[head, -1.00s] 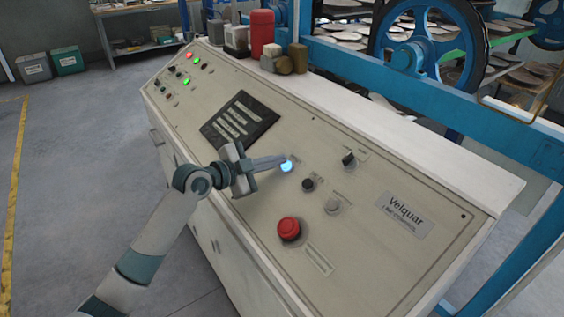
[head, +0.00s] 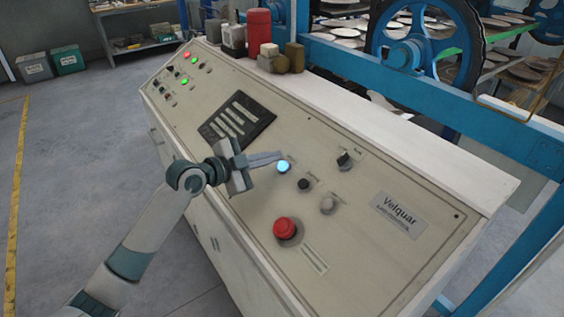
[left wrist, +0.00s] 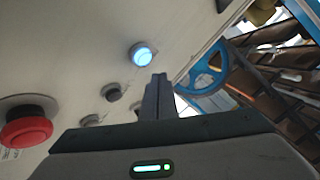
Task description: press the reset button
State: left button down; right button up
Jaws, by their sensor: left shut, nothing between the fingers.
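A small blue-white lit round button (head: 283,167) sits on the beige sloped control panel (head: 330,262); its label is too small to read. It also shows lit in the left wrist view (left wrist: 143,54). My left gripper (head: 280,155) is shut and empty, its fingers reaching across the panel with the tips beside the lit button's upper left edge. In the left wrist view the closed fingertips (left wrist: 158,77) appear just below the button. I cannot tell whether they touch it. My right gripper is out of view.
A large red mushroom button (head: 286,228), a black button (head: 304,184), a grey knob (head: 327,205) and a black selector (head: 345,160) are close by. A dark plate (head: 237,117) lies left of the fingers. Jars and boxes stand on the panel's back ledge. Blue machine framing (head: 430,100) is behind.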

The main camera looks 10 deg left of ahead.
pick_arm(q)
jog(key=shift+s+a+r+p, duration=0.2)
jog(key=shift+s+r+p, duration=0.1)
jog(key=shift+r, duration=0.25)
jog(key=shift+s+a+r+p, duration=0.15)
jog(key=shift+a+r+p, duration=0.1)
jog(key=shift+r, duration=0.25)
